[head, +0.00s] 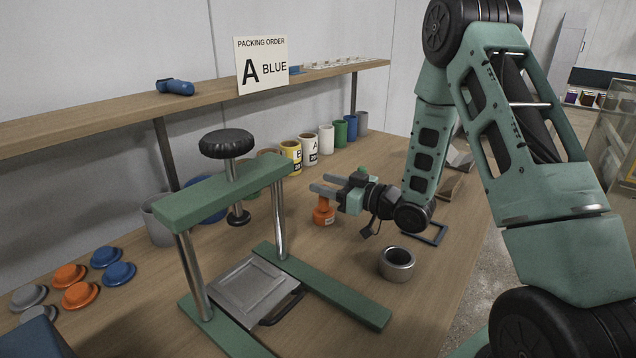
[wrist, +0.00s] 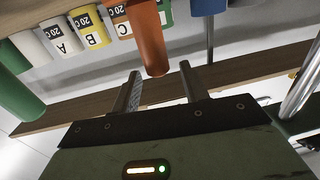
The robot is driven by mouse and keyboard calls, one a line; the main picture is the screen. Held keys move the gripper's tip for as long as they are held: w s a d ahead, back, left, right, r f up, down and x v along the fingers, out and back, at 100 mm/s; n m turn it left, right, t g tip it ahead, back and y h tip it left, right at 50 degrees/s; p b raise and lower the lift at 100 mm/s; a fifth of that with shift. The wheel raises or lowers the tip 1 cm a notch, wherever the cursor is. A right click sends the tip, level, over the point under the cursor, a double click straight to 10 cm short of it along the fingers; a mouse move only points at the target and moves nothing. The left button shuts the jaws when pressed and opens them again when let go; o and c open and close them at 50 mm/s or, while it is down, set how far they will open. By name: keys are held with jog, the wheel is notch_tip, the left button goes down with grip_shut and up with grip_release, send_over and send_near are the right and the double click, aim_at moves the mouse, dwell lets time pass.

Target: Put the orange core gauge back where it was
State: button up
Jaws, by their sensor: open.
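The orange core gauge (head: 323,213) stands upright on the bench in the head view, with a wide base and a narrower top. In the wrist view the picture is upside down, and the orange gauge (wrist: 150,42) shows with its narrow end near the fingertips. My gripper (head: 322,184) is open and empty, its fingers pointing left just above the gauge's top in the head view. In the wrist view my gripper (wrist: 160,72) has its two fingers spread on either side of the gauge's end. I cannot tell whether they touch it.
A green press frame (head: 280,220) stands left of the gauge, with a grey plate (head: 250,287) at its base. A metal ring (head: 397,264) lies in front. Labelled and coloured cans, including a yellow one (head: 291,157), line the wall. Orange and blue caps (head: 80,294) lie at left.

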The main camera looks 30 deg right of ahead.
jog(key=b+v, duration=0.1)
jog(key=v, duration=0.8)
jog(key=shift+s, duration=0.1)
